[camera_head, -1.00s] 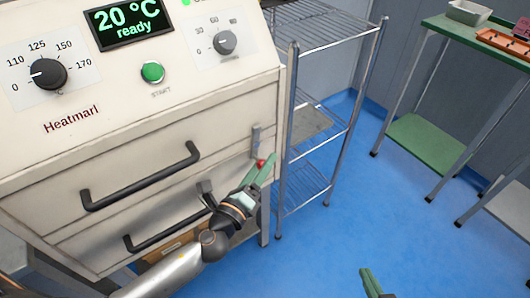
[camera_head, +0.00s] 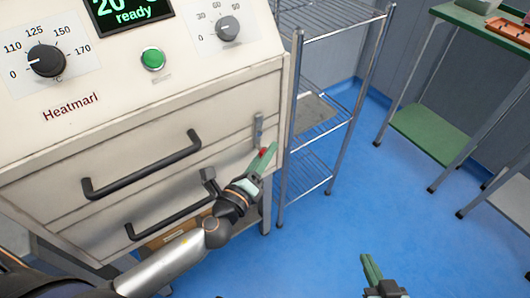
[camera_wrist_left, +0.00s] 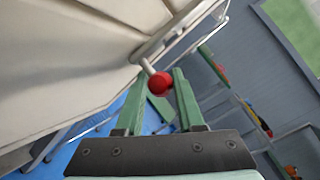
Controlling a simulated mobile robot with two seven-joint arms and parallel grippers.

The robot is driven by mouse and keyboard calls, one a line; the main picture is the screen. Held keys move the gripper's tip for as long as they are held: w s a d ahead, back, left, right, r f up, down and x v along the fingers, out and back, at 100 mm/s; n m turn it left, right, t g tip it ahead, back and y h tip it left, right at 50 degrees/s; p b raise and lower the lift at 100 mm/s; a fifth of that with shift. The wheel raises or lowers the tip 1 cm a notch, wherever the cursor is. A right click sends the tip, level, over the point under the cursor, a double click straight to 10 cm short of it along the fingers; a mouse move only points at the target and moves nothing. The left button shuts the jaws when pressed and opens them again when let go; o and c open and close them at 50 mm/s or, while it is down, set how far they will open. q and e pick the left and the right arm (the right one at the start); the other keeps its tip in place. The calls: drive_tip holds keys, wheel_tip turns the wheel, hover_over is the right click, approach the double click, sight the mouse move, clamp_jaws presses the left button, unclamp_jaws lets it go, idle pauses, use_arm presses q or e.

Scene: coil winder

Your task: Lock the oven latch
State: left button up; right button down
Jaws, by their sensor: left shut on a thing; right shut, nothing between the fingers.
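The oven (camera_head: 150,120) is a cream cabinet marked "Heatmarl". Its latch (camera_head: 258,130) is a grey lever on the right side of the front, with a red ball knob (camera_head: 263,152) at its lower end. In the left wrist view, the red knob (camera_wrist_left: 160,82) sits between the fingertips and the grey latch lever (camera_wrist_left: 147,62) runs up from it. My left gripper (camera_head: 265,157) is shut on the red knob, its green fingers partly hiding it. My right gripper (camera_head: 370,270) is shut and empty, low over the blue floor, away from the oven.
Two black handles (camera_head: 140,168) cross the oven front left of the latch. A wire rack (camera_head: 315,110) stands close to the oven's right side. A green-topped table (camera_head: 470,35) with trays stands at the far right. The blue floor between is clear.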

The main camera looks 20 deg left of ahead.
use_arm(q)
clamp_jaws()
drive_tip(key=shift+w+f+b, duration=0.1)
drive_tip(key=shift+b, duration=0.75)
drive_tip(key=shift+d+n+t+b, duration=0.1)
drive_tip(key=shift+n+t+b, duration=0.25)
drive_tip(key=shift+b, duration=0.55)
use_arm(e)
drive_tip(key=w+r+n+t+y, duration=0.35)
drive_tip(key=r+t, duration=0.45)
drive_tip(key=r, duration=0.9)
use_arm(q)
drive_tip(key=shift+w+t+b, duration=0.15)
drive_tip(key=shift+t+b, duration=0.1)
drive_tip(key=shift+b, duration=0.45)
drive_tip(key=shift+r+b, duration=0.2)
drive_tip(key=shift+b, duration=0.4)
use_arm(e)
drive_tip(key=s+a+r+n+t+y, duration=0.1)
drive_tip(key=s+r+n+y, duration=0.2)
drive_tip(key=r, duration=0.4)
drive_tip(key=s+a+r+n+t+y, duration=0.1)
drive_tip(key=s+r+n+t+y, duration=0.1)
drive_tip(key=r+y, duration=0.3)
wheel_tip(320, 180, up, 2)
drive_tip(key=shift+s+r+n, duration=0.25)
drive_tip(key=shift+s+n, duration=0.35)
drive_tip(key=shift+n, duration=0.15)
